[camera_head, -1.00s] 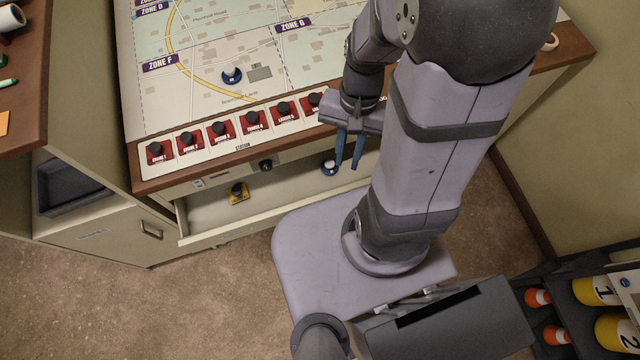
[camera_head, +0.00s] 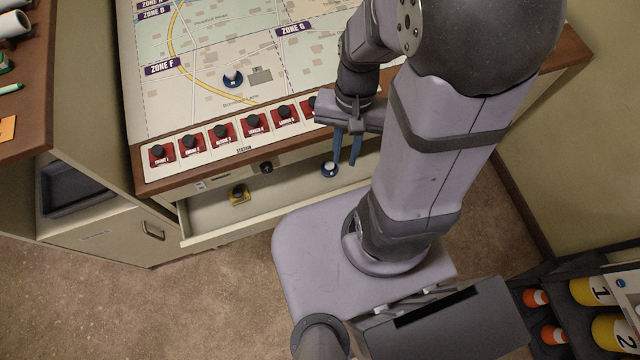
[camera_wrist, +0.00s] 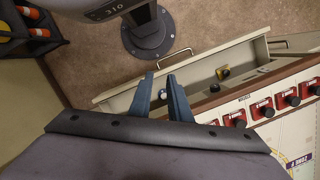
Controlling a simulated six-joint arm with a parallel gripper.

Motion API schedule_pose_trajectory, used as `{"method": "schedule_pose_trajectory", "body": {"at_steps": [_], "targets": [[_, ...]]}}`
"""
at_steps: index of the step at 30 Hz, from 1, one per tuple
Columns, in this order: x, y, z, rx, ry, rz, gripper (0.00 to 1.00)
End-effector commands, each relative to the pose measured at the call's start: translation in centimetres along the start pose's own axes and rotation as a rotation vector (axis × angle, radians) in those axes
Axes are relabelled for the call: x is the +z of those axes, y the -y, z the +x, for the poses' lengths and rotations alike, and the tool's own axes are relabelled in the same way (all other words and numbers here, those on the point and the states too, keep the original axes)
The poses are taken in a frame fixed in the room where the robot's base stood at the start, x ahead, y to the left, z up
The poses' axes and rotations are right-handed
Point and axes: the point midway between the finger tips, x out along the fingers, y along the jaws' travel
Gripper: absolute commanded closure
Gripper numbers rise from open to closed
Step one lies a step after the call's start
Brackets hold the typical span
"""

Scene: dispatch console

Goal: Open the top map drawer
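The top map drawer (camera_head: 210,237) stands open under the map console's front edge. Its pale front also shows in the wrist view (camera_wrist: 226,52), with a metal bar handle (camera_wrist: 178,54) on it. Inside lie a yellow piece with a dark knob (camera_head: 239,195) and a blue and white piece (camera_head: 329,170); both show in the wrist view too. My gripper (camera_head: 345,164) is over the right part of the drawer, beside the blue and white piece. Its two blue fingers (camera_wrist: 161,76) are apart with nothing between them. My arm hides the drawer's right end.
The map console (camera_head: 144,184) carries a row of red station pieces with black knobs along its front edge. A cabinet with a handle (camera_head: 153,230) stands at left. A dark rack (camera_head: 560,285) with cones and yellow cylinders stands at lower right. Carpet in front is clear at left.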

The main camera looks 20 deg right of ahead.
Motion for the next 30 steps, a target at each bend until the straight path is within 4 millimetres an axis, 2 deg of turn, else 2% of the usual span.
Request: {"method": "schedule_pose_trajectory", "body": {"at_steps": [1, 5, 9, 14, 18, 24, 27, 30], "targets": [[-0.2, -0.5, 2.0, -0.004, 0.036, 0.084, 0.83], [-0.3, -1.5, 6.1, -0.018, 0.145, 0.358, 0.83], [-0.3, -2.7, 12.0, -0.026, 0.322, 0.769, 0.83], [-0.3, -3.3, 18.4, -0.011, 0.567, 1.265, 0.83], [-0.6, -3.3, 23.7, 0.032, 0.813, 1.67, 0.83], [-1.8, -2.9, 30.7, 0.157, 1.24, 2.177, 0.83], [-2.6, -2.6, 33.8, 0.255, 1.483, 2.37, 0.83], [-3.4, -2.4, 35.8, 0.352, 1.691, 2.49, 0.83]]}}
